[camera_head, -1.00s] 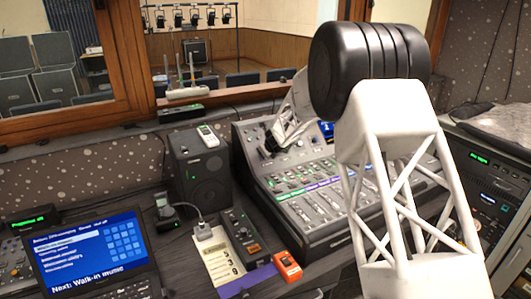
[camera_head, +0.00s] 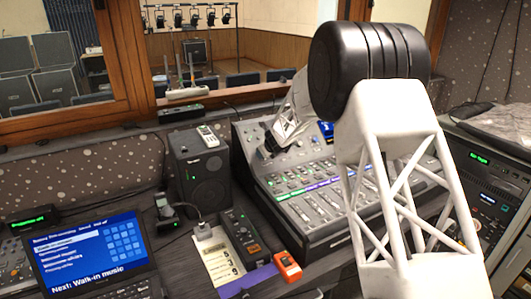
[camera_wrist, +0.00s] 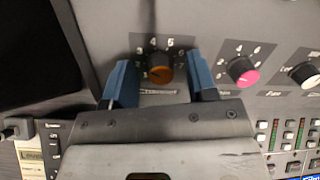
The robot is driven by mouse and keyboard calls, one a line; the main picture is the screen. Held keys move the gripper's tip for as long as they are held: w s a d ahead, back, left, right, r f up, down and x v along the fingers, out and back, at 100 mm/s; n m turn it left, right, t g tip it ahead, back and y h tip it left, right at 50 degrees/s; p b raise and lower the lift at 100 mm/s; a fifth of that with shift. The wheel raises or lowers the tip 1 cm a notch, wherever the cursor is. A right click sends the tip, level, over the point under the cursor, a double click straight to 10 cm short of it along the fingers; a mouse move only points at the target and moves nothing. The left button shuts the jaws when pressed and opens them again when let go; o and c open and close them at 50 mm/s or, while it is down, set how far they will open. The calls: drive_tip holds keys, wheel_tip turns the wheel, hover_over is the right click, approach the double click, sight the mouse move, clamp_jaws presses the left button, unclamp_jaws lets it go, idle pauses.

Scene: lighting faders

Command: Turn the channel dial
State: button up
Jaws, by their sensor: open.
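An orange-brown dial (camera_wrist: 159,68) sits on the grey console panel in the wrist view, with numbers arched around its top and a blurred label below it. Its pointer direction is too blurred to tell. My gripper (camera_wrist: 160,79) is open, with one blue fingertip on the left of the dial and the other on the right. Gaps show between the dial and both fingertips. In the head view my gripper (camera_head: 268,146) is at the upper left of the mixing console (camera_head: 312,238), and the dial cannot be made out there.
A pink dial (camera_wrist: 243,71) is just right of my right finger, with another dial (camera_wrist: 304,73) beyond it. Lit buttons and faders lie below. A black speaker (camera_head: 203,178) stands left of the console, and an orange box (camera_head: 288,266) lies in front. A laptop (camera_head: 90,255) is at lower left.

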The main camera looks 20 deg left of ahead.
drive_tip(key=v, duration=0.7)
drive_tip(key=shift+s+d+r, duration=0.2)
drive_tip(key=shift+d+r, duration=0.05)
idle(0.5)
drive_tip(key=s+d+r+n+g, duration=0.1)
drive_tip(key=s+d+r+n, duration=0.35)
drive_tip(key=s+d, duration=0.4)
drive_tip(key=s+d+r+n+h, duration=0.1)
drive_tip(key=s+d+r+n, duration=0.3)
drive_tip(key=s+d+r, duration=0.35)
drive_tip(key=s+d+r+n+g, duration=0.1)
drive_tip(key=s+d+r+n, duration=0.3)
drive_tip(key=s+d, duration=0.6)
drive_tip(key=s+d+f+n+h, duration=0.1)
drive_tip(key=s+d+n, duration=0.2)
drive_tip(key=s+d, duration=0.4)
drive_tip(key=s+d+f+n+g+h, duration=0.1)
drive_tip(key=s+d+n, duration=0.3)
drive_tip(key=s, duration=1.2)
drive_tip(key=s+d+f+n+g+h, duration=0.1)
drive_tip(key=s+d+n+h, duration=0.2)
drive_tip(key=s+d, duration=0.7)
drive_tip(key=shift+s+f+n, duration=0.35)
drive_tip(key=shift+s+n, duration=0.4)
